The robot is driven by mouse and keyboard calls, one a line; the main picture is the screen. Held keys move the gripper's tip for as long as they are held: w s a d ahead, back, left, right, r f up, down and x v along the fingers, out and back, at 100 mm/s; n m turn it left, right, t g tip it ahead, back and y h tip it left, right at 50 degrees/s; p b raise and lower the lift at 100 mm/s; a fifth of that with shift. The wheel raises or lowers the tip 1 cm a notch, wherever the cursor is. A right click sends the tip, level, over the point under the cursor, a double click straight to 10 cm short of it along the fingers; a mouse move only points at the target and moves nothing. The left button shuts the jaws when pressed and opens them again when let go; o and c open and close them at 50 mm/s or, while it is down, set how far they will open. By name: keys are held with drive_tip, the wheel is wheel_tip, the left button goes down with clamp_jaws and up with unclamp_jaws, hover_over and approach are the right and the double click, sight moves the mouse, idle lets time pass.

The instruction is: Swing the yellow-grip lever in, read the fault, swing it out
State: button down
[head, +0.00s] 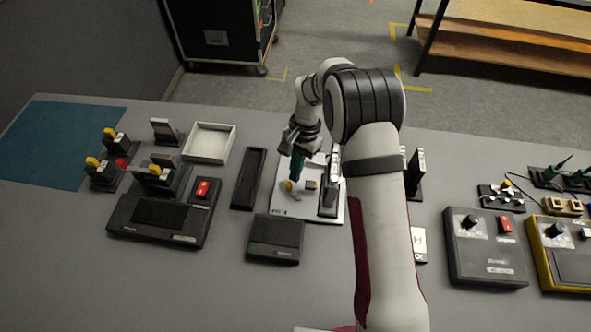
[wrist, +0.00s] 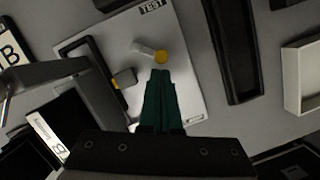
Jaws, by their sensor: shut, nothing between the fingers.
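The yellow-grip lever (head: 289,186) is on a light grey plate (head: 312,212) in the middle of the table. In the wrist view its round yellow grip (wrist: 161,57) sits at the end of a short pale arm, on the plate (wrist: 188,88) with a TEST label. My gripper (head: 296,173) has green fingers and points down over the plate. In the wrist view the shut fingertips (wrist: 161,73) are just beside the yellow grip; I cannot tell whether they touch it. A small dark block with a tan face (wrist: 124,78) stands on the plate near the lever.
A black upright holder (head: 327,199) stands on the plate's right side. A long black tray (head: 248,178) lies left of the plate, and a dark box (head: 275,239) in front. A white tray (head: 209,143) is farther left. My arm hides part of the table right of the plate.

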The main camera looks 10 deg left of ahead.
drive_tip(key=shift+s+a+n, duration=0.2)
drive_tip(key=shift+a+n, duration=0.3)
drive_tip(key=shift+n, duration=0.7)
drive_tip(key=shift+s+a+n+h, duration=0.2)
drive_tip(key=shift+a+n+h, duration=0.15)
drive_tip(key=shift+n, duration=0.35)
drive_tip(key=n, duration=0.2)
drive_tip(key=s+a+n+h, duration=0.1)
drive_tip(key=shift+n, duration=0.4)
drive_tip(key=s+n, duration=0.1)
drive_tip(key=n, duration=0.1)
drive_tip(key=a+n+h, duration=0.1)
drive_tip(key=n, duration=0.1)
drive_tip(key=shift+s, duration=0.35)
drive_tip(key=shift+s+n+t+h, duration=0.15)
drive_tip(key=shift+s+n, duration=0.2)
drive_tip(key=shift+n, duration=0.5)
drive_tip(key=shift+s+n+t+h, duration=0.15)
drive_tip(key=shift+s+n, duration=0.2)
drive_tip(key=shift+n, duration=0.5)
